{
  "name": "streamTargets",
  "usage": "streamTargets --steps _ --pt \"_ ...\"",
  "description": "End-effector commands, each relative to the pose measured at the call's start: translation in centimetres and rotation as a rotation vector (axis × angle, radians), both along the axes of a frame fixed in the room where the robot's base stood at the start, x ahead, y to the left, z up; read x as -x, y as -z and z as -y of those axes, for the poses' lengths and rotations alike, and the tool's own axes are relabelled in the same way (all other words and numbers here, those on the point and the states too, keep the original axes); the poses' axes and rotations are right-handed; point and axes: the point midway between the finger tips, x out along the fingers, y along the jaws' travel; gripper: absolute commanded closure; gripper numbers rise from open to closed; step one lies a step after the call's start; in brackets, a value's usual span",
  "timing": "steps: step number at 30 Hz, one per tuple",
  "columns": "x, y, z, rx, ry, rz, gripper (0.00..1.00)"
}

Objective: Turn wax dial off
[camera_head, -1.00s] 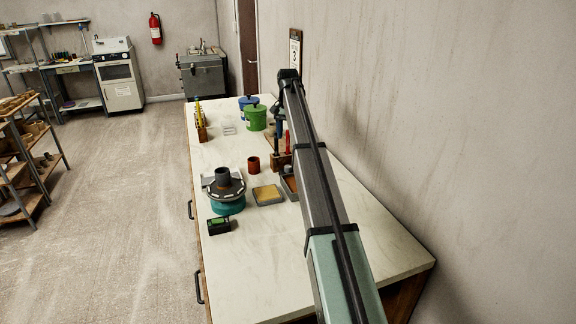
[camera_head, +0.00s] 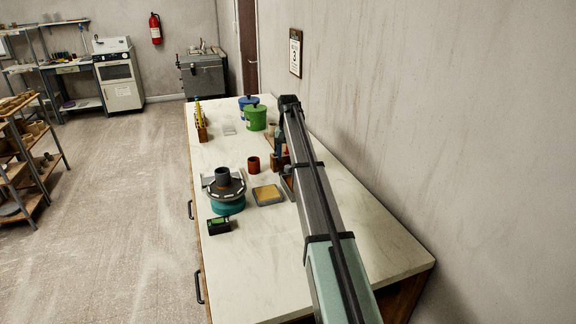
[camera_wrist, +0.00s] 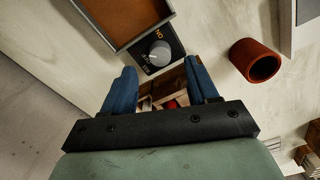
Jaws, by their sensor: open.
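The wax dial (camera_wrist: 160,51) is a round grey knob with a white mark, on a black panel (camera_wrist: 174,38) with an orange "ON" label and a white label at the opposite side. The panel adjoins a grey-rimmed tray (camera_wrist: 156,6) with a brown inside. I cannot tell exactly which label the mark points at. My gripper (camera_wrist: 163,85) has its two blue fingers spread apart, with nothing held between them. In the wrist view the dial lies just beyond the fingertips, apart from them.
A reddish-brown cup (camera_wrist: 254,61) stands right of the dial panel in the wrist view. In the head view, a teal banding wheel (camera_head: 228,205), a tan sponge-like block (camera_head: 267,194) and a green bucket (camera_head: 256,118) share the white bench. Its near end (camera_head: 265,275) is clear.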

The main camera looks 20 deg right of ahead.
Motion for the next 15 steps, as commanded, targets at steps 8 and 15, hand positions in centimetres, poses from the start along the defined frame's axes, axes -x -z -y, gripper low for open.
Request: streamTargets --steps 8,15 --pt "0.0 3.7 0.0 0.0 0.001 0.0 0.41" --pt "0.0 4.7 0.0 0.0 0.001 0.0 0.41"
